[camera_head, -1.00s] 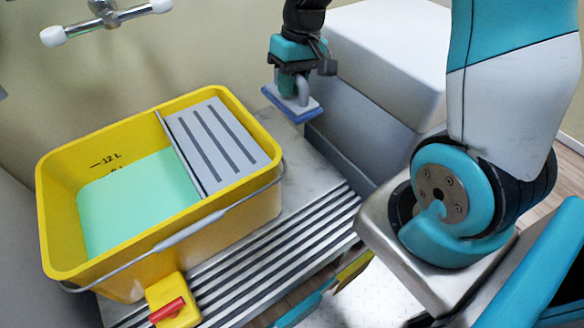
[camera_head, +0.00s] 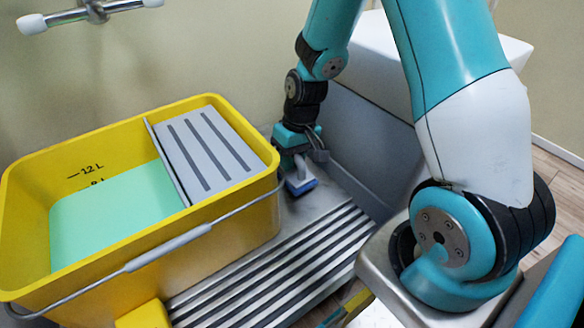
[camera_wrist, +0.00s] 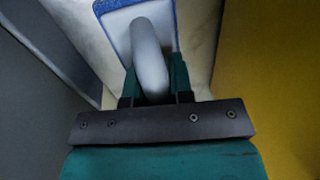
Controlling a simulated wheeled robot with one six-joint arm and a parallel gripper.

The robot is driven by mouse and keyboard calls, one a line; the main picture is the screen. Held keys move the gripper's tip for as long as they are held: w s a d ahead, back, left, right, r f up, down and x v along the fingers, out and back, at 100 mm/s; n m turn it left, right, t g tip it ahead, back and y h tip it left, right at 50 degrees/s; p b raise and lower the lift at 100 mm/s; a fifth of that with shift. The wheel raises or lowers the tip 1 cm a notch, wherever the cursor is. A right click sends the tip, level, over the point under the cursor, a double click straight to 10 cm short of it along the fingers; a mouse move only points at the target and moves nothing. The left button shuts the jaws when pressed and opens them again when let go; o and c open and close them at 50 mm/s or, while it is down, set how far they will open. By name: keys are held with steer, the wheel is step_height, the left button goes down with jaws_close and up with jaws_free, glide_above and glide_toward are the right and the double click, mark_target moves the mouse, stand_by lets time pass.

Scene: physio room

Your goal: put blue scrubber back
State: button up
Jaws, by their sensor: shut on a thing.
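The blue scrubber (camera_head: 301,186) has a blue pad, a pale backing and a grey handle. My gripper (camera_head: 294,160) is shut on its handle, low beside the right end of the yellow bucket. In the wrist view the scrubber (camera_wrist: 119,16) shows at the top, its handle between the fingers of my gripper (camera_wrist: 158,85). The scrubber is close to the metal drainboard surface (camera_head: 314,207); I cannot tell whether it touches it. The bucket partly hides my gripper.
The yellow bucket (camera_head: 255,216) holds green liquid and a grey slotted insert (camera_head: 208,150). Its handle hangs across the front. The ribbed drainboard (camera_head: 262,262) is clear in front. A grey wall (camera_head: 365,140) rises at the right. A tap (camera_head: 95,12) is above.

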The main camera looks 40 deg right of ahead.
steer(key=shift+f, duration=0.55)
steer(key=shift+f, duration=0.15)
steer(key=o, duration=0.8)
step_height(320, 180, up, 12)
steer(key=d+p, duration=0.2)
steer(key=p, duration=0.4)
steer(key=s+a+r+n+y, duration=0.1)
steer(key=s+a+r+n, duration=0.15)
steer(key=a+r, duration=0.3)
steer(key=s+a+r+n, duration=0.1)
steer(key=s+a+r, duration=0.3)
steer(key=a+r, duration=0.15)
steer(key=s+a+r+n, duration=0.1)
steer(key=s+a, duration=0.1)
steer(key=s, duration=0.2)
steer(key=s+a+r+n, duration=0.1)
steer(key=s+a+r, duration=0.1)
steer(key=s, duration=0.1)
steer(key=s+a+r+n+y, duration=0.1)
steer(key=s+a+r, duration=0.1)
steer(key=s, duration=0.2)
steer(key=shift+s+a+r+n, duration=0.15)
steer(key=shift+s+a+n, duration=0.1)
steer(key=shift+s+a, duration=0.1)
